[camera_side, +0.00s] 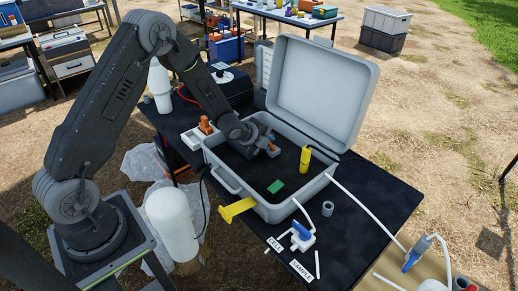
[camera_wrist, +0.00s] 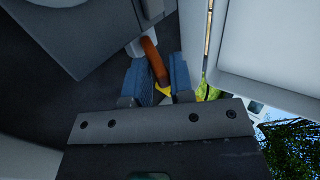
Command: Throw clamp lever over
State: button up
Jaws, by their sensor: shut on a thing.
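My gripper (camera_side: 270,147) is inside the open grey case, near its back left corner. In the wrist view its two blue-grey fingers (camera_wrist: 159,82) are shut on an orange-brown curved lever (camera_wrist: 151,56), which I take to be the clamp lever. The lever leans up and left from between the fingers to a pale grey fitting (camera_wrist: 136,47). The fingers hide its lower part, and its mount is mostly hidden in the side view.
The grey case (camera_side: 240,187) stands on a black table (camera_side: 375,215) with its lid (camera_side: 322,90) raised behind my gripper. A yellow cylinder (camera_side: 304,160) and a green block (camera_side: 275,187) are in the case. A blue valve (camera_side: 301,231) with white tubing lies in front.

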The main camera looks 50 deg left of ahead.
jog(key=shift+w+r, duration=0.2)
jog(key=shift+r, duration=0.1)
jog(key=shift+o, duration=0.2)
jog(key=shift+w+d+r, duration=0.2)
jog(key=shift+w+d, duration=0.05)
jog(key=shift+w, duration=0.25)
jog(key=shift+o, duration=0.2)
jog(key=shift+w+a+r+g, duration=0.1)
jog(key=shift+w+a+g, duration=0.15)
jog(key=shift+g, duration=0.25)
jog(key=shift+w, duration=0.25)
jog(key=shift+o, duration=0.3)
jog(key=shift+w, duration=0.3)
jog(key=shift+a, duration=0.1)
